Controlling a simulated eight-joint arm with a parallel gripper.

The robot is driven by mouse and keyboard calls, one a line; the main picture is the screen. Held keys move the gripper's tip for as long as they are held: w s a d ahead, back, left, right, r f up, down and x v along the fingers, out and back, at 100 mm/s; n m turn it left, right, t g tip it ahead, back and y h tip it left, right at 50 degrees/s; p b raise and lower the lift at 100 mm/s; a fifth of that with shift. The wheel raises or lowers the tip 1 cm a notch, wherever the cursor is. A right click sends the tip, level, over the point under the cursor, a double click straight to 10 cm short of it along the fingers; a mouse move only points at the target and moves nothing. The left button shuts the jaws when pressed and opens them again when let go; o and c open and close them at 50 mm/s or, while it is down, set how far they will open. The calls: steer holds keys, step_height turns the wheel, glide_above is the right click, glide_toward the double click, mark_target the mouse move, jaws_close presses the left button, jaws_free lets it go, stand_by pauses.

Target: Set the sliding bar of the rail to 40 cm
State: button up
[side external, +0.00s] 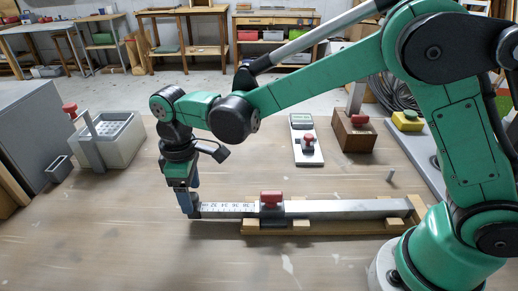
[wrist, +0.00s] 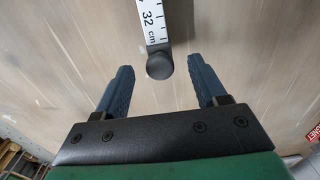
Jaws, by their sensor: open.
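The rail (side external: 345,206) is a long silver profile on a wooden base (side external: 330,227). The sliding bar (side external: 228,208), white with a printed scale, sticks out of its left side; its numerals are too small to read surely there. A red knob (side external: 271,198) sits on a dark block where bar and rail meet. In the wrist view the bar (wrist: 149,18) shows "32 cm" near its end, which carries a dark round knob (wrist: 160,67). My gripper (side external: 191,213) is at the bar's left end. In the wrist view my gripper (wrist: 159,72) is open, its blue fingers apart on both sides of the end knob.
A grey bin (side external: 125,150) stands far left. The tabletop in front is clear.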

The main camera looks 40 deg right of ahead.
jaws_close()
stand_by(1.5)
